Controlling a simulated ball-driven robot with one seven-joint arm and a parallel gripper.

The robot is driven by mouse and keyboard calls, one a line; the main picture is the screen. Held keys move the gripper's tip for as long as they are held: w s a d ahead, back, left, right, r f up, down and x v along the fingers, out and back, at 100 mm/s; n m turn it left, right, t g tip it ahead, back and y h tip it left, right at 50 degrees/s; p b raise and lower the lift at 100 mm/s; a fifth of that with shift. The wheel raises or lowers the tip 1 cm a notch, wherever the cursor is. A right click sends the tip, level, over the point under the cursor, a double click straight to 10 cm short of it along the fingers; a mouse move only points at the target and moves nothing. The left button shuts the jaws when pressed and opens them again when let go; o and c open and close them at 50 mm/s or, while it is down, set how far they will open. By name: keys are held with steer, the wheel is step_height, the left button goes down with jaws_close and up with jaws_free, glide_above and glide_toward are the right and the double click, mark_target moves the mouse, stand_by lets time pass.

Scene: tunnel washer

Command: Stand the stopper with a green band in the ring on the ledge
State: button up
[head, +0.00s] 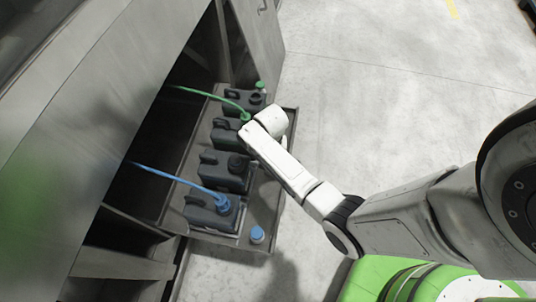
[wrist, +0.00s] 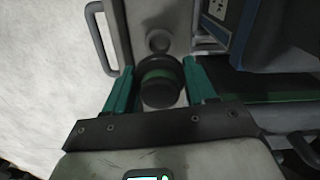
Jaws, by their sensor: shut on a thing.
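In the wrist view, the stopper with a green band (wrist: 160,76) is a short dark round piece. My gripper (wrist: 160,88) is shut on it, one teal finger on each side. Just beyond the stopper is a small grey round part (wrist: 158,41); I cannot tell if it belongs to the stopper or to the surface behind. In the head view, the ledge (head: 268,195) runs along the front of several dark canisters. My forearm and wrist reach over its far half and hide my fingers and the held stopper. I cannot make out the green stopper's ring.
A green hose (head: 208,94) and a blue hose (head: 165,173) run into two canisters. A blue-topped stopper (head: 257,235) stands at the ledge's near end. A small green piece (head: 260,86) shows at the far canister. The floor (head: 365,110) right of the ledge is clear.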

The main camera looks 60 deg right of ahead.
steer(key=shift+f+b, duration=3)
steer(key=shift+b, duration=0.35)
steer(key=shift+r+p, duration=0.15)
steer(key=shift+p, duration=0.15)
steer(key=shift+f+b, duration=0.45)
steer(key=shift+f, duration=0.6)
steer(key=shift+f, duration=0.45)
steer(key=o, duration=1.4)
steer(key=shift+c, duration=0.2)
steer(key=shift+o, duration=0.2)
